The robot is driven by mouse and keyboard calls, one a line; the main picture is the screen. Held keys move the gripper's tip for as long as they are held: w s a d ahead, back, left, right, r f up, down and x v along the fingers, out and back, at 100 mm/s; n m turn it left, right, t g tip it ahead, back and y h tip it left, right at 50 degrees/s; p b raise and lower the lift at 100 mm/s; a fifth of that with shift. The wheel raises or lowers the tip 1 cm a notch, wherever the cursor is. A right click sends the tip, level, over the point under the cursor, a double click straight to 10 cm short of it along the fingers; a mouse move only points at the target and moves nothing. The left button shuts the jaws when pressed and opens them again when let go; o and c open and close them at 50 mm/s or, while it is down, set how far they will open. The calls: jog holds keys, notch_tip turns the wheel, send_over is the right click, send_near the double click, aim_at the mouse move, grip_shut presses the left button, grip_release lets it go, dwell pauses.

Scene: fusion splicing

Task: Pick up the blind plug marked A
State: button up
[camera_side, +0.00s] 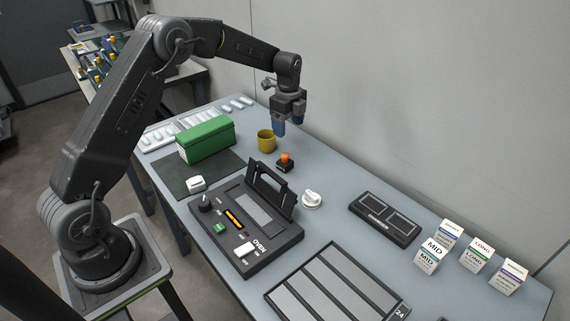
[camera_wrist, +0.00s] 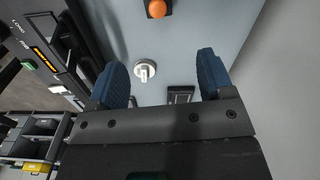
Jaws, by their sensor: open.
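No letter A can be read on anything in either view, so I cannot tell which thing is the blind plug marked A. My gripper (camera_side: 283,123) hangs above the back of the table, near a yellow cup. Its two blue fingers are apart with nothing held between them; they also show in the wrist view (camera_wrist: 161,75). A round white piece with a raised grip (camera_side: 312,199) sits on the table right of the black oven; it shows between the fingers, well beyond them, in the wrist view (camera_wrist: 145,71).
The oven (camera_side: 268,236) has a raised lid. A yellow cup (camera_side: 266,141), an orange-topped button (camera_side: 285,160) and a green box (camera_side: 206,138) stand nearby. A black two-pad unit (camera_side: 385,219), a slotted tray (camera_side: 331,289) and several label cartons (camera_side: 476,256) lie to the right.

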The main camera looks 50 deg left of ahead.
aim_at(285, 155)
jog(key=f, duration=0.9)
jog(key=shift+w+a+f, duration=0.1)
jog(key=shift+a+f, duration=0.1)
jog(key=shift+s+a+f, duration=0.1)
jog(key=shift+a+f, duration=0.1)
jog(key=shift+f, duration=1.15)
jog(key=shift+s+a+f, duration=0.1)
jog(key=shift+a+f, duration=0.1)
jog(key=shift+f, duration=1.1)
jog(key=c, duration=1)
jog(key=shift+r, duration=0.15)
